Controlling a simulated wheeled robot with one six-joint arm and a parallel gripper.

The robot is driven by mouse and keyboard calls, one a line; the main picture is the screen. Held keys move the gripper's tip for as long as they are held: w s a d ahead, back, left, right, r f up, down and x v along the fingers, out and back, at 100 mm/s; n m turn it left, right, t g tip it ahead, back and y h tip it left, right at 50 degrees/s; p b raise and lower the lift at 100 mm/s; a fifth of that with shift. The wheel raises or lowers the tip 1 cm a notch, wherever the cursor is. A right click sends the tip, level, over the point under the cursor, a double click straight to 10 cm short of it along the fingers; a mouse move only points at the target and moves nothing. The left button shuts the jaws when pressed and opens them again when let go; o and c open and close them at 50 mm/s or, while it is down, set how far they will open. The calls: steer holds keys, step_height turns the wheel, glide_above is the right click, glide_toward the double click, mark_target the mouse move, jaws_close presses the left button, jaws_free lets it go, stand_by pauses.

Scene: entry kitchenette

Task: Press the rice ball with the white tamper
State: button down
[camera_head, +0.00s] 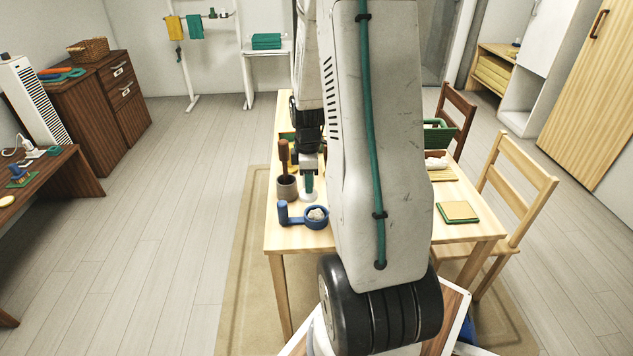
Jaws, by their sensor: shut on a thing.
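The rice ball (316,214) is a small whitish lump inside a round blue mould (328,222) with a blue handle, near the front left of the wooden table. My gripper (308,178) points down just behind the mould, shut on the white tamper (308,196). Only the tamper's pale round lower part shows clearly. The tamper is beyond the rice ball in the picture, not over it. I cannot tell whether its base touches the table.
A grey-brown cup (287,191) with a brown stick stands left of the tamper. My arm hides the table's middle. On the right are a green-edged board (457,212), a slatted mat with a pale item (441,173) and a green basket (439,134). Chairs (518,180) stand at the right.

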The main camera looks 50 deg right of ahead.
steer(key=shift+s+d+f, duration=0.15)
steer(key=shift+s+d, duration=0.05)
steer(key=shift+s, duration=0.3)
steer(key=shift+s+d+f, duration=0.1)
steer(key=shift+s+d, duration=0.1)
steer(key=shift+s, duration=0.25)
steer(key=shift+f, duration=1.65)
steer(key=shift+f, duration=0.1)
steer(key=shift+f, duration=0.25)
steer(key=shift+f, duration=0.1)
steer(key=shift+f, duration=0.85)
steer(key=shift+s+f, duration=0.1)
